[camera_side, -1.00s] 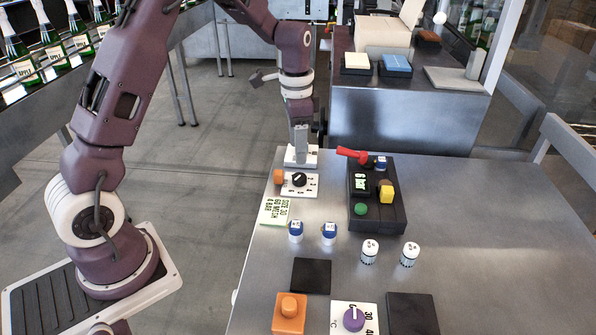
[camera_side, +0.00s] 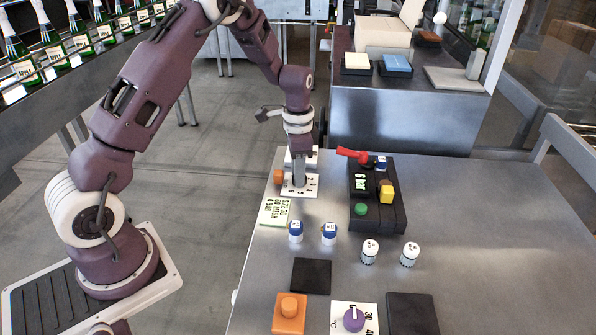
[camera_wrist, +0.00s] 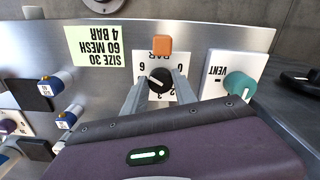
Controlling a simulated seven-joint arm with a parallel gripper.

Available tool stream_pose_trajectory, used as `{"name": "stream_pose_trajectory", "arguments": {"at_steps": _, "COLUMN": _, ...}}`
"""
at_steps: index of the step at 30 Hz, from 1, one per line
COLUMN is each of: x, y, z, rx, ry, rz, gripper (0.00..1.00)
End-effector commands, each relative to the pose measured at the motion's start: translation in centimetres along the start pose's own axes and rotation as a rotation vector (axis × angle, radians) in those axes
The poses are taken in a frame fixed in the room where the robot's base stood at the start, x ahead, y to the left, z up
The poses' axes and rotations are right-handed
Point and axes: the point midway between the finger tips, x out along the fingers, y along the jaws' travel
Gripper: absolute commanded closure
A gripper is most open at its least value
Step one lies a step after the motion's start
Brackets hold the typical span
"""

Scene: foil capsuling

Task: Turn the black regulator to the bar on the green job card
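The black regulator (camera_wrist: 159,80) is a round knob with a white pointer line on a white plate marked BAR, in the middle of the wrist view. The pointer leans to the upper left in that picture, near the 6 side; its exact reading is unclear. My gripper (camera_side: 299,184) points down over the plate and hides the knob in the side view. In the wrist view its fingers stand on either side of the knob, apart, with no clear grip. The pale green job card (camera_side: 275,211) lies beside the plate. It reads SIZE 30, 60 MESH, 4 BAR.
An orange block (camera_wrist: 162,44) sits close beside the dial plate. A VENT plate with a teal knob (camera_wrist: 240,84) is to the right in the wrist view. A black box with a red lever (camera_side: 353,155) and several small blue-white and white jars stand nearby.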

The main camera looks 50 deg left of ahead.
Motion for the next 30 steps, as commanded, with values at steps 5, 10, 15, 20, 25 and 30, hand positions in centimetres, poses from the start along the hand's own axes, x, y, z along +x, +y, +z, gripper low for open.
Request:
{"name": "stream_pose_trajectory", "arguments": {"at_steps": 5, "x": -0.03, "y": -0.02, "z": -0.01, "rx": -0.001, "ry": 0.0, "rz": -0.001, "gripper": 1.0}}
{"name": "stream_pose_trajectory", "arguments": {"at_steps": 10, "x": -0.05, "y": -0.01, "z": -0.02, "rx": -0.023, "ry": 0.001, "rz": -0.001, "gripper": 1.0}}
{"name": "stream_pose_trajectory", "arguments": {"at_steps": 15, "x": -0.06, "y": 0.02, "z": -0.02, "rx": -0.098, "ry": 0.001, "rz": -0.001, "gripper": 1.0}}
{"name": "stream_pose_trajectory", "arguments": {"at_steps": 20, "x": -0.08, "y": 0.06, "z": -0.04, "rx": -0.221, "ry": 0.001, "rz": -0.001, "gripper": 1.0}}
{"name": "stream_pose_trajectory", "arguments": {"at_steps": 25, "x": -0.09, "y": 0.11, "z": -0.07, "rx": -0.382, "ry": 0.001, "rz": -0.001, "gripper": 1.0}}
{"name": "stream_pose_trajectory", "arguments": {"at_steps": 30, "x": -0.11, "y": 0.15, "z": -0.1, "rx": -0.544, "ry": 0.002, "rz": -0.001, "gripper": 1.0}}
